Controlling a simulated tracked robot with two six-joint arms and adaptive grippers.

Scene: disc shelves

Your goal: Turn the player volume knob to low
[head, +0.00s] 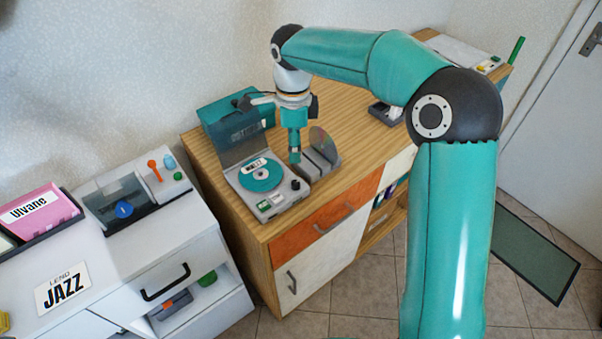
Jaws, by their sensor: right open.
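The player (248,205) is a grey box with a raised lid, standing on the wooden cabinet. A teal disc (261,175) with a white label lies in it. The small black volume knob (295,184) is at the player's right front corner; its setting is too small to read. My right gripper (295,157) points down from above, behind the knob in the picture and apart from it. It is open and seems empty, though its fingers look narrow from here. My left gripper is out of view.
A white cabinet (115,262) with a JAZZ label is at the left.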

